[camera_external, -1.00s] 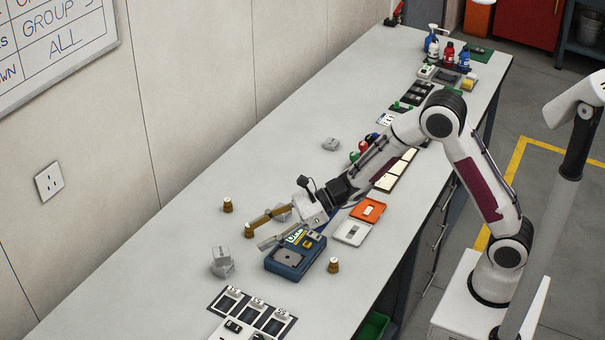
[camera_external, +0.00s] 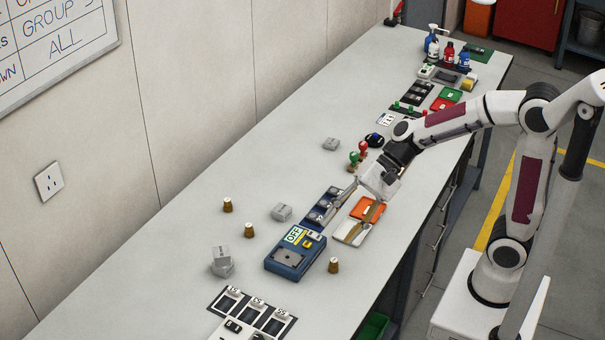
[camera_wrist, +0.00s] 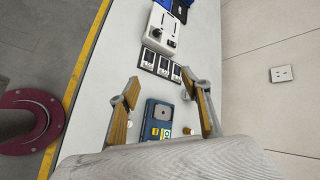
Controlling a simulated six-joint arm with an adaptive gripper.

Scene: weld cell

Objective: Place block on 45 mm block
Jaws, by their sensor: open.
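Several small grey blocks lie on the bench. At the left, one grey block (camera_external: 220,252) sits on top of another grey block (camera_external: 223,271), slightly offset. A single grey block (camera_external: 282,212) lies near the middle, and another grey block (camera_external: 331,144) lies further back. Their size labels are too small to read, so I cannot tell which is 45 mm. My gripper (camera_external: 341,222) is open and empty, above the bench near the orange and white trays, apart from the blocks. In the wrist view its fingers (camera_wrist: 160,83) are spread wide with nothing between them.
A blue device (camera_external: 288,258) with a display stands on the bench; it also shows in the wrist view (camera_wrist: 157,117). Brown-sided cylinders (camera_external: 333,265) stand around it. Red and green knobbed items (camera_external: 354,158) stand beyond my gripper. The bench's left side is mostly clear.

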